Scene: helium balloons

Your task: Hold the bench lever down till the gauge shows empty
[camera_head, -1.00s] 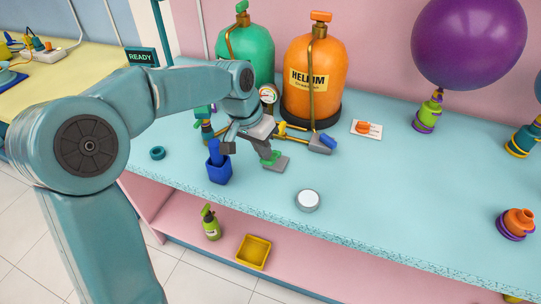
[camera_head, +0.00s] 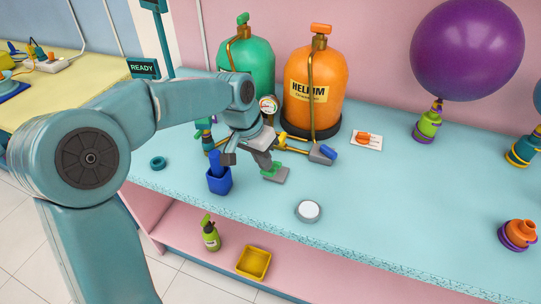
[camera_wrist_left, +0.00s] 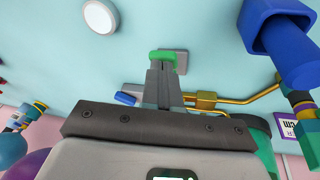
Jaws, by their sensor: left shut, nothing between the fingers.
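The green-topped bench lever (camera_head: 268,169) sits on a small grey base on the blue bench; it also shows in the left wrist view (camera_wrist_left: 163,55). My left gripper (camera_head: 264,161) is shut and empty, with its fingertips right at the green top. In the left wrist view the fingers (camera_wrist_left: 163,66) overlap the green part; whether they press it down I cannot tell. A round gauge (camera_head: 268,104) stands behind, near the orange helium bottle (camera_head: 313,88); its needle is too small to read. My right gripper is not in view.
A blue-padded lever (camera_head: 325,152) sits to the right. A blue cup (camera_head: 220,183) stands left of the gripper, and a white round button (camera_head: 308,211) in front.

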